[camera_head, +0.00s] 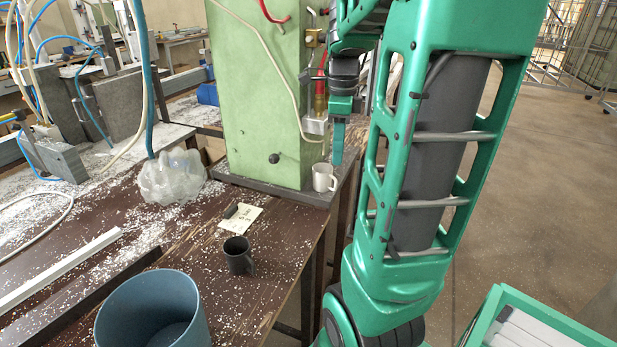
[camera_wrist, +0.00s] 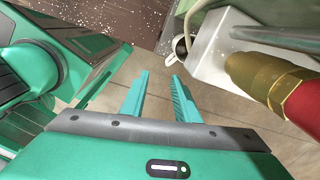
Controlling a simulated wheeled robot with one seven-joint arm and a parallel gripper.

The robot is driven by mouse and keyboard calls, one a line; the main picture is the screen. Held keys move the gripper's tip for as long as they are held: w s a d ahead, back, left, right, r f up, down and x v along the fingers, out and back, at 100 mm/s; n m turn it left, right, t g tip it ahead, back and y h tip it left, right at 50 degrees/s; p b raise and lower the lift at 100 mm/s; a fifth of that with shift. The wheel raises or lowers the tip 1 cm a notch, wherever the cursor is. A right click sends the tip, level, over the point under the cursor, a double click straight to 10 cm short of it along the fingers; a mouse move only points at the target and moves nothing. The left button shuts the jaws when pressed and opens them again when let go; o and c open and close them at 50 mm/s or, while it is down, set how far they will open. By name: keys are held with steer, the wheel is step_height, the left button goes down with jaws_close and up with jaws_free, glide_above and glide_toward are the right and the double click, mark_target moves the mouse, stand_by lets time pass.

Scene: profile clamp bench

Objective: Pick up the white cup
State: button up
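The white cup (camera_head: 324,178) stands upright on the dark base plate at the near right corner of the green machine. In the wrist view a small part of what looks like the white cup (camera_wrist: 181,46) shows at the top, mostly hidden by a pale metal block. My gripper (camera_head: 337,160) points down just above and right of the cup in the head view, apart from it as far as I can tell. In the wrist view my gripper (camera_wrist: 158,84) has its two fingers spread with only floor between them. It is empty.
The green machine column (camera_head: 258,95) stands close to my gripper. A brass and red fitting (camera_wrist: 262,80) is near my fingers on the right. A dark cup (camera_head: 238,255), a blue-grey bucket (camera_head: 150,300) and a clear plastic bag (camera_head: 170,180) are on the bench. Open floor lies to the right.

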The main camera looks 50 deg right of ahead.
steer(key=m, duration=0.1)
glide_above(335, 180)
step_height(335, 180, down, 6)
steer(key=shift+a+r, duration=0.15)
steer(key=shift+r, duration=0.05)
steer(key=shift+d+f, duration=0.15)
steer(key=shift+f, duration=1.1)
steer(key=shift+d+f, duration=0.1)
steer(key=shift+f, duration=1.15)
jaws_close()
